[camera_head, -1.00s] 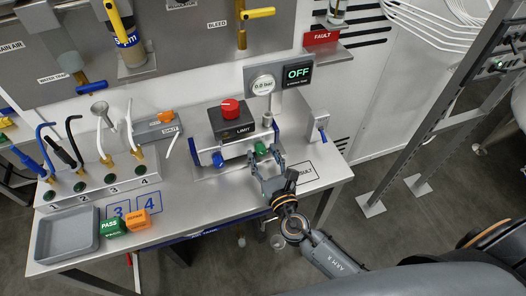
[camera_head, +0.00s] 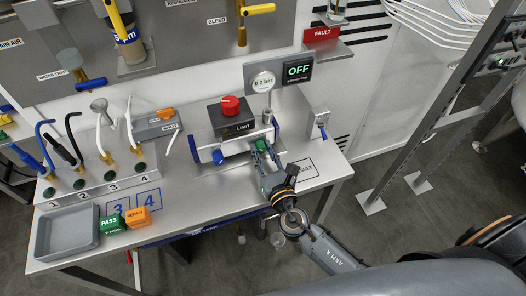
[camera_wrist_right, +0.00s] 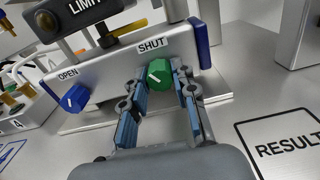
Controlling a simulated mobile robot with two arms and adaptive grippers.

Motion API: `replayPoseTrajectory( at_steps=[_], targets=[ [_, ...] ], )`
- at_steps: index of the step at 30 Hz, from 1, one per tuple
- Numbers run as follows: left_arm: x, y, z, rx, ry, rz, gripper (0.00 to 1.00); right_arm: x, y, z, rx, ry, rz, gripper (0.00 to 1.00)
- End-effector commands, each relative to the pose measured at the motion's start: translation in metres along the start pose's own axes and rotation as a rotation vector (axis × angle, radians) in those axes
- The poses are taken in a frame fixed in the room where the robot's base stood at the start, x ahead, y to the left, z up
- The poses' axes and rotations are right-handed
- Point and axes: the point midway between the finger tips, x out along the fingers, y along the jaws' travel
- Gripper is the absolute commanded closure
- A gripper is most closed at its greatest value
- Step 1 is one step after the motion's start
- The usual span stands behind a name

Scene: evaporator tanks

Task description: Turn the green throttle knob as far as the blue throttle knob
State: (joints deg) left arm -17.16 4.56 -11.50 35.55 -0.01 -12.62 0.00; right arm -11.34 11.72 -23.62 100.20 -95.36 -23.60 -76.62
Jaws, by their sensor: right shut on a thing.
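The green throttle knob (camera_wrist_right: 159,75) sits under the SHUT label on the front of the grey throttle block. Its white pointer mark is tilted a little, running from upper left to lower right. My right gripper (camera_wrist_right: 163,80) is shut on it, with a finger on each side; in the head view the right gripper (camera_head: 262,148) partly covers the knob. The blue throttle knob (camera_wrist_right: 75,97) is to the left under the OPEN label, with its white mark tilted. It also shows in the head view (camera_head: 218,157). My left gripper is not in view.
A black LIMIT box with a red knob (camera_head: 230,104) stands above the block. A gauge and an OFF display (camera_head: 298,70) are behind. A grey tray (camera_head: 66,234), green PASS block (camera_head: 111,225) and orange block (camera_head: 138,219) are at left. The RESULT square (camera_wrist_right: 283,146) is bare.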

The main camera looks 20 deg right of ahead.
Motion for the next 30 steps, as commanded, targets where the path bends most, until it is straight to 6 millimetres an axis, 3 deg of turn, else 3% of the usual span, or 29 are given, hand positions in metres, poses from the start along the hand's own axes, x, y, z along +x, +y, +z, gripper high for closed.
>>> replayPoseTrajectory(
  at_steps=[30],
  targets=[
    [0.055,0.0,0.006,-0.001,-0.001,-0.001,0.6,0.0,0.0,-0.002,0.868,-0.001,-0.001,1.0]
  ],
)
